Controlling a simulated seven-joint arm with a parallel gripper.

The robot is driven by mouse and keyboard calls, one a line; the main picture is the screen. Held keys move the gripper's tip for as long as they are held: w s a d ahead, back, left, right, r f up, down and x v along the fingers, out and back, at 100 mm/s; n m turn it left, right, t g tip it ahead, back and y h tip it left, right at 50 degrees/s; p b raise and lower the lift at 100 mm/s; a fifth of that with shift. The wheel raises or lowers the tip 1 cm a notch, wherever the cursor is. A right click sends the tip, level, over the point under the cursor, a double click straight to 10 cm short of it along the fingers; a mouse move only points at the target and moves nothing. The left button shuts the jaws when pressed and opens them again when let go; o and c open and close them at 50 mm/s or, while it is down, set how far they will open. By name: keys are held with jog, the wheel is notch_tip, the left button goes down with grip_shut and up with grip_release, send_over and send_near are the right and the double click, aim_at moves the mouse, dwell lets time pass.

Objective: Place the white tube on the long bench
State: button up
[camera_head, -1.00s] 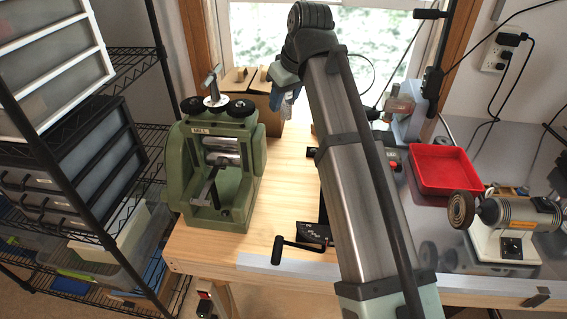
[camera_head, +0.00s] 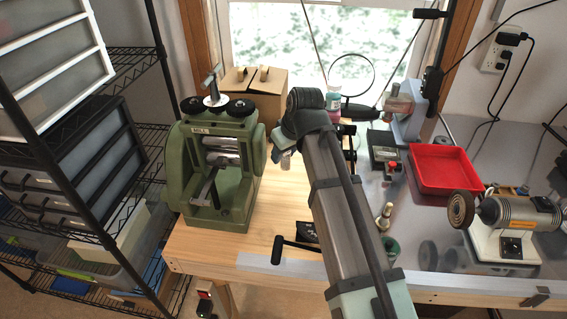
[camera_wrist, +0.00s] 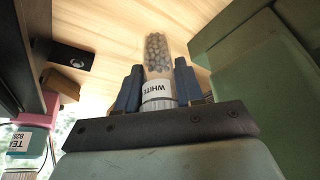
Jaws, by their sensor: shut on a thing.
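The white tube (camera_wrist: 155,60) is a clear tube of greyish beads with a white band reading "WHITE". In the wrist view my gripper (camera_wrist: 159,85) is shut on it near the banded end, with one dark blue finger on each side. The beaded end points away from the wrist, toward the pale wood of the long bench (camera_head: 190,246). In the head view my gripper (camera_head: 284,153) is over the wooden part of the bench, just right of the green mill. The tube is too small there to make out clearly. Contact between tube and bench cannot be told.
The green rolling mill (camera_head: 214,165) stands close left of my gripper. A cardboard box (camera_head: 262,95) is behind it. A red tray (camera_head: 442,168) and a bench grinder (camera_head: 510,220) are on the right. A pink-and-teal bottle (camera_wrist: 38,120) shows at left in the wrist view.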

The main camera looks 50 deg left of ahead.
aim_at(284, 164)
jog(key=shift+f, duration=1.95)
jog(key=shift+f, duration=0.15)
jog(key=o, duration=1)
jog(key=v, duration=1.2)
jog(key=shift+d, duration=0.1)
